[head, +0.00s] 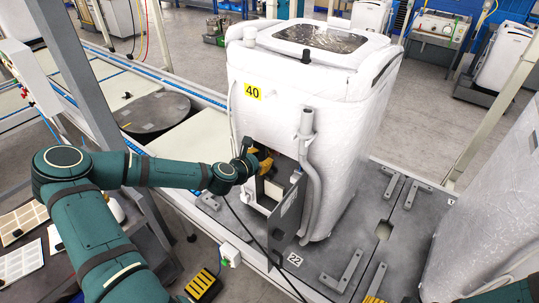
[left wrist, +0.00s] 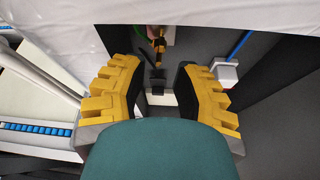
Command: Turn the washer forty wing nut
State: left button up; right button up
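The washer (head: 300,95) is a white, plastic-wrapped machine with a yellow label "40" (head: 253,92). It stands upright on a grey platform, with an open recess low on its front. My left gripper (head: 256,163) is at this recess in the head view. In the left wrist view its yellow fingers (left wrist: 157,80) are spread apart with nothing between them. A small brass-coloured part (left wrist: 158,45), perhaps the wing nut, shows inside the recess beyond the fingertips, roughly centred between them. The fingers look apart from it. My right gripper is not seen.
A grey panel (head: 285,213) stands open at the recess. A pale hose (head: 306,165) hangs on the washer's front to the right. A white box with a blue line (left wrist: 226,73) is right of the fingers. Another wrapped machine (head: 490,200) stands at the right.

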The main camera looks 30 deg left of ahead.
aim_at(269, 154)
pick_arm(q)
jog(key=shift+x, duration=2.8)
jog(key=shift+o, duration=0.3)
grip_shut()
